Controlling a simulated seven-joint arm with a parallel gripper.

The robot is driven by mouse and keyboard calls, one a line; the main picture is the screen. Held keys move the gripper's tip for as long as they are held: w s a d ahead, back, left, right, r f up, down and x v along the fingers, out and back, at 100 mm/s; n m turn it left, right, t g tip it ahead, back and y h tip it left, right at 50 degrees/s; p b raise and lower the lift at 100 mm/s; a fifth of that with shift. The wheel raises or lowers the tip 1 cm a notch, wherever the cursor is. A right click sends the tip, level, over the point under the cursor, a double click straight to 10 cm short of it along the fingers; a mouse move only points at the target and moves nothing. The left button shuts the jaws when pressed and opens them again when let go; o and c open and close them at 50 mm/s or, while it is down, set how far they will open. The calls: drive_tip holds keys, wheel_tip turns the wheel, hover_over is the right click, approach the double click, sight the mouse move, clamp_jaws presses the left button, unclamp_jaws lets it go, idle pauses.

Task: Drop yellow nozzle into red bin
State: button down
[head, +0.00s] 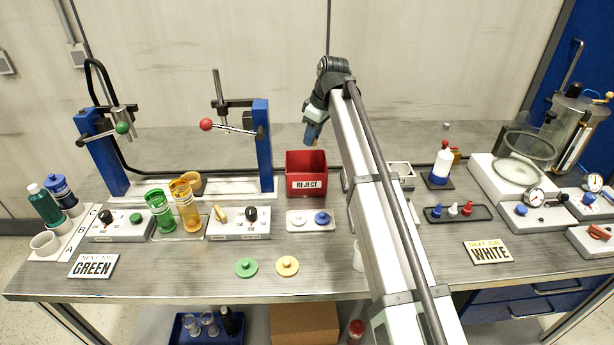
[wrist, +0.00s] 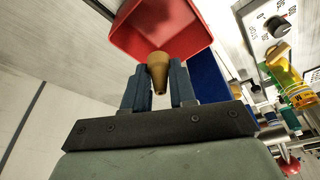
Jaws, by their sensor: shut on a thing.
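My gripper (head: 311,136) is above the red bin (head: 306,184), near its back edge, in the head view. The bin stands on the bench and has a label reading REJECT. In the wrist view my gripper (wrist: 161,84) is shut on the yellow nozzle (wrist: 158,70), a tan-yellow tapered piece between the two blue fingers. The red bin's open mouth (wrist: 160,22) lies just beyond the nozzle there. The nozzle is too small to make out clearly in the head view.
Blue press stands (head: 263,140) are left of the bin. A white tray (head: 310,221) with white and blue pieces lies in front of it. My arm crosses the bench on the right. Green and yellow discs (head: 288,266) lie near the front, with free bench around them.

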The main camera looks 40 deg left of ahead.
drive_tip(key=m, duration=0.2)
drive_tip(key=s+f+m+t, duration=0.1)
drive_tip(key=m, duration=0.1)
drive_tip(key=shift+f, duration=0.15)
drive_tip(key=shift+d+f+m, duration=0.1)
drive_tip(key=shift+m, duration=0.3)
drive_tip(key=shift+f, duration=2.9)
drive_tip(key=c, duration=0.8)
unclamp_jaws()
drive_tip(key=shift+c, duration=0.2)
drive_tip(key=shift+r, duration=0.1)
drive_tip(key=v, duration=1.3)
drive_tip(key=shift+s+r, duration=0.2)
drive_tip(key=shift+r, duration=0.1)
